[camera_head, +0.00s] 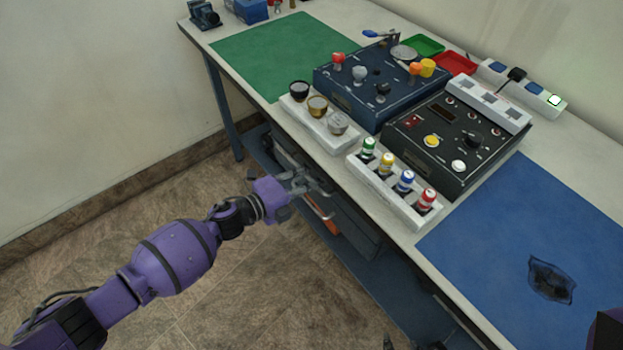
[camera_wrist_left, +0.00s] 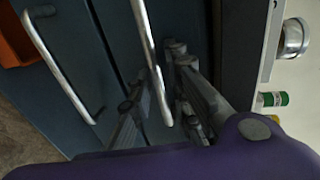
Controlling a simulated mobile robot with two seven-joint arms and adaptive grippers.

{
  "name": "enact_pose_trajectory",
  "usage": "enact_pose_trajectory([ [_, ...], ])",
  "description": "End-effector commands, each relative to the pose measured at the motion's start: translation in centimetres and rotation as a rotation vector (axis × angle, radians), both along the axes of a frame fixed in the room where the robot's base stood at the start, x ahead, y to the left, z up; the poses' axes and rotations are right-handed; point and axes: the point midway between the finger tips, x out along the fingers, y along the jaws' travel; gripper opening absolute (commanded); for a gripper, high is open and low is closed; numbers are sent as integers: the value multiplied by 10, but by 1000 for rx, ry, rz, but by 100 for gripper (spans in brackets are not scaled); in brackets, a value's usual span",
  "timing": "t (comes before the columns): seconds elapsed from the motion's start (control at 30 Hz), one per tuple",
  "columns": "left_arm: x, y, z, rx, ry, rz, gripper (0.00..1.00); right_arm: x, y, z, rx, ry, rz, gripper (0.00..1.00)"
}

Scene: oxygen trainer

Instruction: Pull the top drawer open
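The dark blue-grey drawer unit (camera_head: 352,232) stands under the workbench, partly hidden by the tabletop and my left arm. In the left wrist view, the top drawer's pale metal bar handle (camera_wrist_left: 148,45) is the one nearer the tabletop. A second bar handle (camera_wrist_left: 58,68) is on the drawer front beside it. My left gripper (camera_head: 306,186) is at the upper drawer front. In the left wrist view, its fingers (camera_wrist_left: 162,100) lie apart on either side of the top handle; contact cannot be told. The drawer's exact opening is hard to tell. My right gripper is not clearly seen.
The workbench (camera_head: 362,196) edge is just above my left gripper. A white rack (camera_head: 392,198) of coloured bottles and a white strip with several knobs (camera_head: 318,122) stand near that edge. An orange object (camera_wrist_left: 14,42) is low by the drawers. The floor left of the bench is clear.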

Motion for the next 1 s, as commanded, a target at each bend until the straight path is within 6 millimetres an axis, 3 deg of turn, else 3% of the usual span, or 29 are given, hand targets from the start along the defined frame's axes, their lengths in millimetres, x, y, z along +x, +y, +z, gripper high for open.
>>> enact_pose_trajectory([
  [0.07,0,0,0,0,0,0,17,0,0,0,0,1,0,40],
  [0.23,0,0,0,0,0,0,0,0,0,0,-1,1,1,40],
  [0.67,-2,3,0,0,1,1,0,0,0,0,-1,0,1,40],
  [0.87,-13,18,0,1,3,1,0,2,0,3,0,-5,0,40],
  [1.0,-29,41,0,3,1,2,0,4,0,7,1,-11,0,40],
])
